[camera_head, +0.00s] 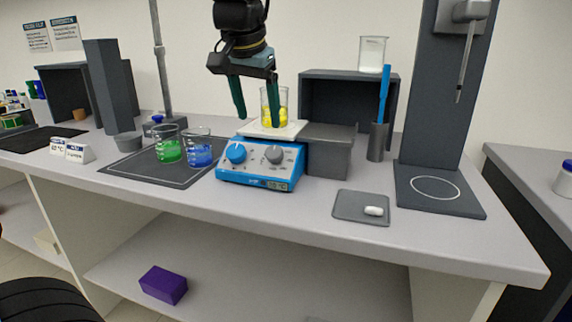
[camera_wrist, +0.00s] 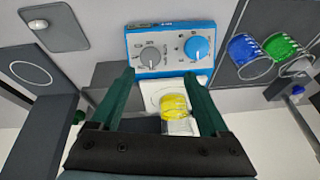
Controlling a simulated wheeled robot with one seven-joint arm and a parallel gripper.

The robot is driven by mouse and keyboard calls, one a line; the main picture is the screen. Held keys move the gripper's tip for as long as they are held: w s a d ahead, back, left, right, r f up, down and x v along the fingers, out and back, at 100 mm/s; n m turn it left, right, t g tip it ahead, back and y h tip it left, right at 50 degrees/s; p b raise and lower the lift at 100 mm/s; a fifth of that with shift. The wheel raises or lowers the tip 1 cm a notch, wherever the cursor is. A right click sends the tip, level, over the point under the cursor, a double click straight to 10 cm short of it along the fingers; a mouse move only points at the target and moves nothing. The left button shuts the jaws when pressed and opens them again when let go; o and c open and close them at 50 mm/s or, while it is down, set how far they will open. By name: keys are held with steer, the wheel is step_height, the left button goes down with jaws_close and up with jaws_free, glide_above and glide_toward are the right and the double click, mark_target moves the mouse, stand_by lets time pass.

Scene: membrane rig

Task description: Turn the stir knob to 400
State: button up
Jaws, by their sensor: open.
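A blue hotplate stirrer (camera_head: 258,178) stands on the bench with a blue knob (camera_head: 236,153) on the left of its front and a grey knob (camera_head: 274,155) on the right. The wrist view shows the blue knob (camera_wrist: 197,48) and grey knob (camera_wrist: 150,55) the other way round. Their labels and the small display (camera_head: 278,186) are too small to read, so I cannot tell which knob is stir. My gripper (camera_head: 256,108) is open and empty above the stirrer, fingers pointing down, apart from both knobs. A beaker of yellow liquid (camera_head: 266,108) stands on the white plate (camera_head: 258,130), partly behind one finger.
Beakers of green (camera_head: 168,151) and blue liquid (camera_head: 199,154) stand on a dark mat left of the stirrer. A grey block (camera_head: 330,150) stands right of it. A grey tray (camera_head: 350,208) holds a white piece. The bench in front of the stirrer is clear.

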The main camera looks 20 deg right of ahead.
mark_target(274, 150)
steer(key=shift+m, duration=0.3)
steer(key=x, duration=0.3)
steer(key=d+x, duration=0.1)
steer(key=x, duration=0.2)
steer(key=s+x, duration=0.1)
steer(key=x, duration=0.3)
steer(key=shift+d, duration=0.35)
jaws_close()
